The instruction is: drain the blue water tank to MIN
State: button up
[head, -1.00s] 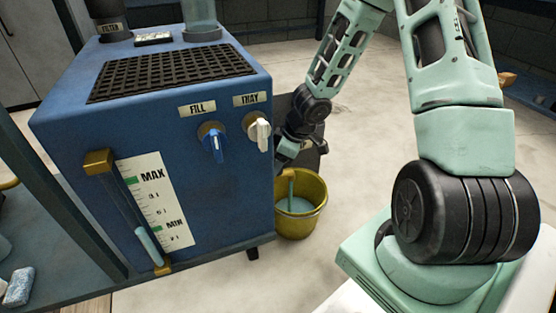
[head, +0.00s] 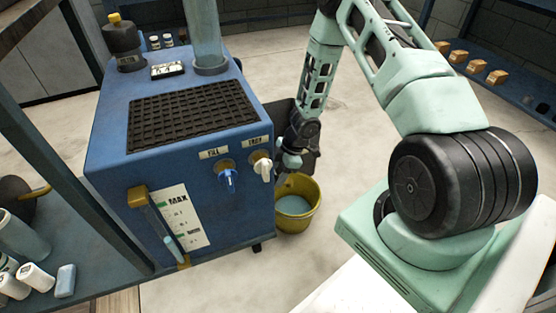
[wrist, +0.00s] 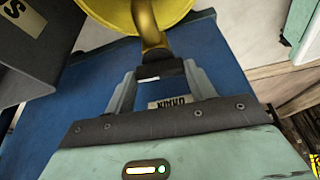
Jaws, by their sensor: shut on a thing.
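The blue water tank (head: 110,185) stands at left centre in the head view. Its sight gauge (head: 160,222) shows pale water low in the tube, with its top close to the MIN mark on the scale (head: 184,218). In the wrist view my gripper (wrist: 158,82) is shut on the black drain tap handle (wrist: 161,71), beside an upside-down DRAIN label (wrist: 168,103). A brass spout (wrist: 148,22) leads over the yellow bucket (wrist: 108,10). In the head view the bucket (head: 313,217) holds pale water, and my arm hides the tap.
A blue FILL knob (head: 228,180) and a white TRAY knob (head: 262,168) sit on the tank's front. A black grate (head: 190,115) covers its top. Shelves with bottles (head: 22,235) stand at left.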

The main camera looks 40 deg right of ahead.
jog(key=shift+n+p, duration=0.7)
jog(key=shift+p, duration=1.1)
jog(key=o, duration=1)
jog(key=p+v, duration=0.2)
jog(key=v, duration=0.3)
jog(key=p+v, duration=0.2)
jog(key=v, duration=0.4)
jog(key=p+v, duration=0.2)
jog(key=v, duration=0.4)
jog(key=shift+w+d+r, duration=0.15)
jog(key=shift+w+d, duration=0.15)
jog(key=shift+d, duration=0.05)
